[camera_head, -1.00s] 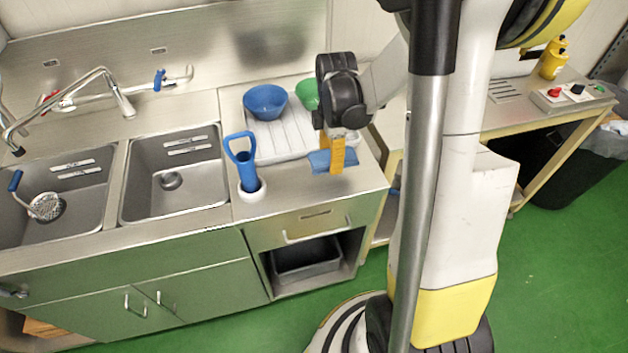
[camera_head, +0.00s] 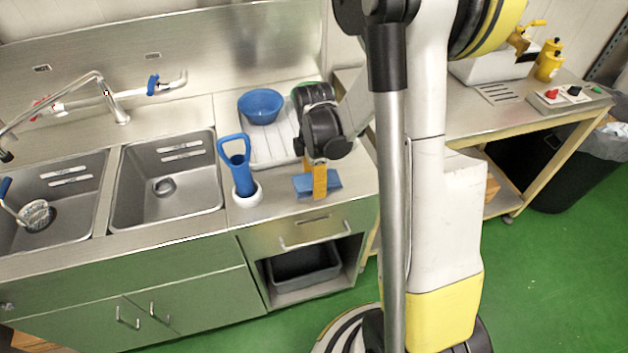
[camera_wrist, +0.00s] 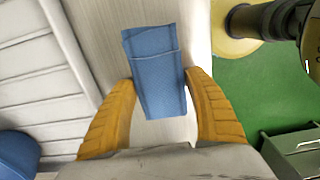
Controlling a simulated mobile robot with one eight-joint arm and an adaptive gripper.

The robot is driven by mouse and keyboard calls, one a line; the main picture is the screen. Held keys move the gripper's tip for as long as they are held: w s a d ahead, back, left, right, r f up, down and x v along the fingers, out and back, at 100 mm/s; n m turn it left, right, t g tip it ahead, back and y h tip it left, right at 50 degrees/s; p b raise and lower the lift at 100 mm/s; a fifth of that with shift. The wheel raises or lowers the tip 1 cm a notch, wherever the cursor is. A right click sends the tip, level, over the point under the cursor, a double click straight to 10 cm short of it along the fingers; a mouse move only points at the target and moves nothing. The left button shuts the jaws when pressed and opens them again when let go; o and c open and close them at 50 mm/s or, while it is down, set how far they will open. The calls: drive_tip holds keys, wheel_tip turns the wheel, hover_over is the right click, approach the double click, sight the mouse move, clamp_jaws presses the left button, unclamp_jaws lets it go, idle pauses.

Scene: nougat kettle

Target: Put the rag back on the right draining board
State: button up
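The blue rag (camera_head: 331,184) is a folded cloth between the yellow fingers of my gripper (camera_head: 320,181). In the wrist view the rag (camera_wrist: 158,75) sits between both fingertips (camera_wrist: 160,88), which press its two sides, so my gripper is shut on it. The rag is over the plain front strip of the steel counter, in front of the right draining board (camera_head: 272,147). I cannot tell whether it touches the counter or hangs just above it. My arm hides the right part of the ribbed board.
A blue-handled tool (camera_head: 241,172) stands in a white holder (camera_head: 246,196) left of the rag. Two sinks (camera_head: 168,185) lie further left. A side table (camera_head: 515,108) is at right.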

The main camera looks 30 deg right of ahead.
drive_tip(key=shift+o, duration=1)
wheel_tip(320, 180, up, 12)
drive_tip(key=p, duration=0.4)
drive_tip(key=s+a+r+m+t, duration=0.7)
drive_tip(key=s+a+r+m, duration=0.4)
drive_tip(key=m, duration=0.3)
drive_tip(key=shift+a+r+m, duration=0.2)
drive_tip(key=shift+a+m, duration=0.2)
drive_tip(key=shift+a, duration=0.4)
wheel_tip(320, 180, down, 4)
drive_tip(key=b, duration=0.3)
drive_tip(key=shift+r, duration=0.2)
